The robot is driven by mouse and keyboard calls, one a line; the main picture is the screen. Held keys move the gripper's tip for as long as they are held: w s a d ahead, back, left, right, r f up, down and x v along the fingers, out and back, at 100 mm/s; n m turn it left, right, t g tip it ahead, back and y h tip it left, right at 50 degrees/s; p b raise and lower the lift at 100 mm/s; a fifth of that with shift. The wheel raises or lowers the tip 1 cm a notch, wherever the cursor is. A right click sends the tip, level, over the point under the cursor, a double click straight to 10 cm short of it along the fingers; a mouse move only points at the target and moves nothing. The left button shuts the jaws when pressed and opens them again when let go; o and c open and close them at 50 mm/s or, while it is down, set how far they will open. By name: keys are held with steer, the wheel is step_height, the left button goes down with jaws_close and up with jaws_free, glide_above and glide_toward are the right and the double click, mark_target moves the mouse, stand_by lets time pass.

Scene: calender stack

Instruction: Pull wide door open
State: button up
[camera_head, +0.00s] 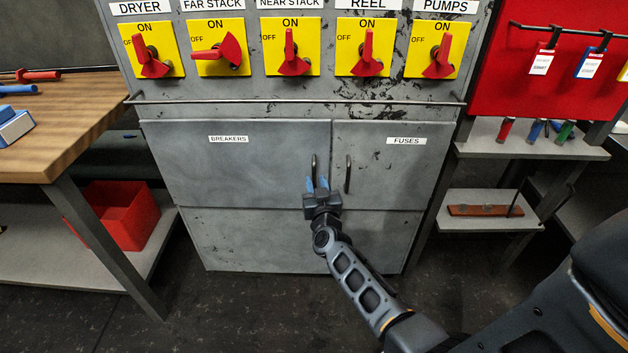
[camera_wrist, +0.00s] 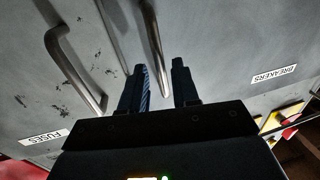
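The wide door (camera_head: 240,165), labelled BREAKERS, is the left door of the grey cabinet and looks shut. Its dark vertical bar handle (camera_head: 314,165) is near its right edge. My gripper (camera_head: 317,186) is at the lower part of this handle, fingers pointing toward the door. In the wrist view, my gripper (camera_wrist: 160,80) is open, and the handle (camera_wrist: 152,45) runs down between the two fingers with gaps beside it. The handle's lower end is hidden by my gripper. I cannot tell how deep the bar sits between the fingers.
The narrower FUSES door (camera_head: 400,165) has its own handle (camera_head: 348,174) close on the right. A horizontal rail (camera_head: 230,101) runs above the doors, under several red switches. A wooden workbench (camera_head: 70,125) stands left, and a grey shelf (camera_head: 490,209) right. The floor in front looks clear.

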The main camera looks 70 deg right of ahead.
mark_target(314, 179)
steer(key=shift+x, duration=1.55)
jaws_close()
